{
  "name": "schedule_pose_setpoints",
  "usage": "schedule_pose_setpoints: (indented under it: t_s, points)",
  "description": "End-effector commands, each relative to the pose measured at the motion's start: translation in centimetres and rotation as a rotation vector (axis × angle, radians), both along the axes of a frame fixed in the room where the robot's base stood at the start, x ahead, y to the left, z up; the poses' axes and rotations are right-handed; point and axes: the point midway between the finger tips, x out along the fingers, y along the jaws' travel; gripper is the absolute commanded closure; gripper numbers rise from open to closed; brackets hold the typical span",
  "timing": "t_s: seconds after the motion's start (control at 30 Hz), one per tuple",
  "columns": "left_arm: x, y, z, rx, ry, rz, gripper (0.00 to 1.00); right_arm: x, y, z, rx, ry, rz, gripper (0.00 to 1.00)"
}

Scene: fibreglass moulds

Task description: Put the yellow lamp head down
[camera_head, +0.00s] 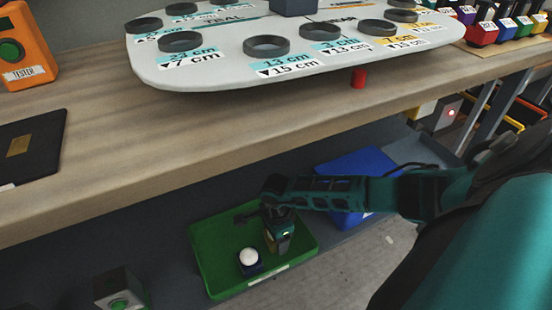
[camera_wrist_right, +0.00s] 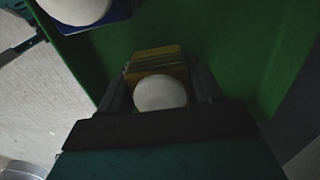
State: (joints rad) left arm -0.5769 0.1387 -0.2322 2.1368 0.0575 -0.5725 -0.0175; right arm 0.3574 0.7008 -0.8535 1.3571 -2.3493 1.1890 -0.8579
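The yellow lamp head (camera_wrist_right: 157,62), with a white dome, sits between the two fingers of my right gripper (camera_wrist_right: 159,90) in the right wrist view. The fingers lie close against both sides, and the gripper looks shut on it. In the head view my right gripper (camera_head: 279,232) reaches down over the green tray (camera_head: 222,282) on the lower shelf. A little of the yellow lamp head (camera_head: 283,246) shows below it. I cannot tell whether it touches the tray floor. My left gripper is not in view.
A blue lamp head with a white dome (camera_head: 249,259) stands in the tray, left of my gripper. A blue tray (camera_head: 345,214) lies to the right behind my arm. A grey box with a green button (camera_head: 120,290) is left. The worktop (camera_head: 200,135) overhangs the shelf.

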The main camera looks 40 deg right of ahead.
Motion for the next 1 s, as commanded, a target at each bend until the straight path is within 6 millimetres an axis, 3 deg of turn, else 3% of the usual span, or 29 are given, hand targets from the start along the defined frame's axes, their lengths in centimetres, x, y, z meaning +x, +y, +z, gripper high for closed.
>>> schedule_pose_setpoints:
  t_s: [0.2, 0.57, 0.73, 1.0]
  points:
    - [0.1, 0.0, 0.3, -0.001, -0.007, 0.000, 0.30, 0.0, 0.0, 0.0, -0.001, 0.000, 0.000, 0.15]
    - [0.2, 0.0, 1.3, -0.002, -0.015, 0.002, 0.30, 0.0, 0.0, 1.0, 0.000, 0.000, 0.000, 0.15]
    - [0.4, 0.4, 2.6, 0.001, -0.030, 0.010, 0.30, 0.0, -0.1, 4.3, -0.002, -0.003, 0.002, 0.15]
    - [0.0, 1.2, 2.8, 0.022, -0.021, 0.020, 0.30, 0.0, -0.1, 10.1, -0.002, -0.001, 0.002, 0.15]
